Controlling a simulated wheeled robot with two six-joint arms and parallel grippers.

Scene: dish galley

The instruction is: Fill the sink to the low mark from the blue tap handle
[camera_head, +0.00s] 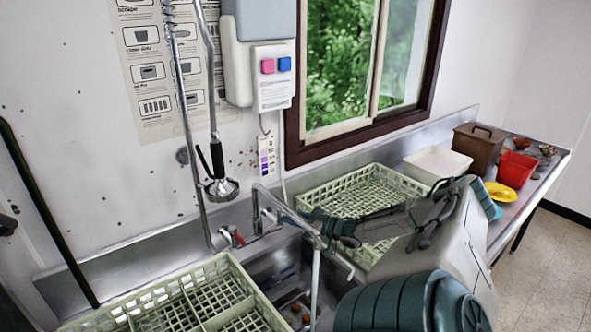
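The sink basin (262,275) lies at bottom centre, partly hidden by my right arm and the racks. Some orange and pale bits show low in it; its low mark and water level cannot be made out. A tap spout (290,216) bends over the basin, and a pale vertical column (315,285) below its end looks like running water. A red tap handle (237,237) is left of the spout. A bluish part beside the spout may be the blue handle, largely hidden. My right gripper (325,224) reaches left to just beside it; finger opening and contact are unclear. My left gripper is out of view.
Green dish racks stand left (215,265) and right (325,188) of the basin. A spray head (222,188) hangs above. A white tub (437,163), brown bin (477,148), red container (515,169) and yellow plate (501,192) stand on the right counter.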

